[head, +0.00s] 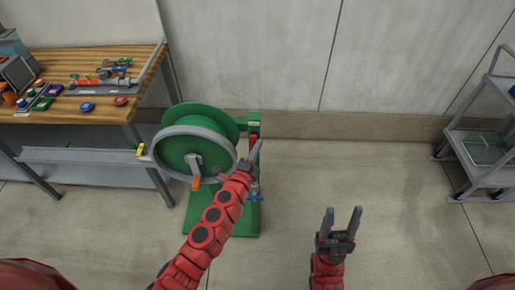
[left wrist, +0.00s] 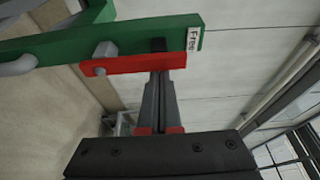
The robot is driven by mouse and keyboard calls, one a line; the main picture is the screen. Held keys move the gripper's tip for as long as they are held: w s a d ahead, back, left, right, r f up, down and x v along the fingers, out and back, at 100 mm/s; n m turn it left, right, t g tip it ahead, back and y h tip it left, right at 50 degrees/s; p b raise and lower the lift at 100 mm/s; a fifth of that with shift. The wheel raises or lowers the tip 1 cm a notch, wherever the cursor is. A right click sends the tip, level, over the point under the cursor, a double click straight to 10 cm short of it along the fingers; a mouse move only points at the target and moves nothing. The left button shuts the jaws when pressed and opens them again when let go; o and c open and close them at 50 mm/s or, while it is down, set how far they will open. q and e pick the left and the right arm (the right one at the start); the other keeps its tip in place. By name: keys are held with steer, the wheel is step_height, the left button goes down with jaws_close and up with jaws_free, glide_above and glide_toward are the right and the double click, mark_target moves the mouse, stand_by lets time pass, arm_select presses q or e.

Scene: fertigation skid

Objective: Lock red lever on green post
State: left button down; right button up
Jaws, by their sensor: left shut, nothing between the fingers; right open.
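The green post (head: 254,128) stands behind the reel at the centre left, with the red lever (head: 253,142) near its top. In the left wrist view the red lever (left wrist: 130,63) lies along the green post (left wrist: 70,43), pivoted at a grey block. Its free end is by a white label (left wrist: 193,38) reading "Free". My left gripper (head: 259,146) is shut and empty, its fingers (left wrist: 159,82) at the lever's free end; I cannot tell whether they touch. My right gripper (head: 342,210) is open and empty above the floor, to the right and nearer.
A green reel (head: 185,140) with a grey rim and an orange-handled crank stands on the green base (head: 240,220), left of the post. A wooden workbench (head: 100,60) with tools is at the left. A grey cart (head: 480,145) is at the right; the floor between is clear.

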arm_select(q)
steer(key=shift+a+b, duration=0.2)
steer(key=shift+b, duration=0.45)
steer(key=a+f+n+t+y+b, duration=0.4)
steer(key=a+n+b, duration=0.3)
steer(key=n+b, duration=1.3)
steer(key=shift+a+f+t+y+b, duration=0.4)
steer(key=shift+f+y+b, duration=0.1)
steer(key=shift+f+b, duration=0.2)
step_height(320, 180, up, 5)
steer(key=p, duration=0.2)
steer(key=f+b+v, duration=0.1)
steer(key=v, duration=0.9)
steer(key=shift+d, duration=0.2)
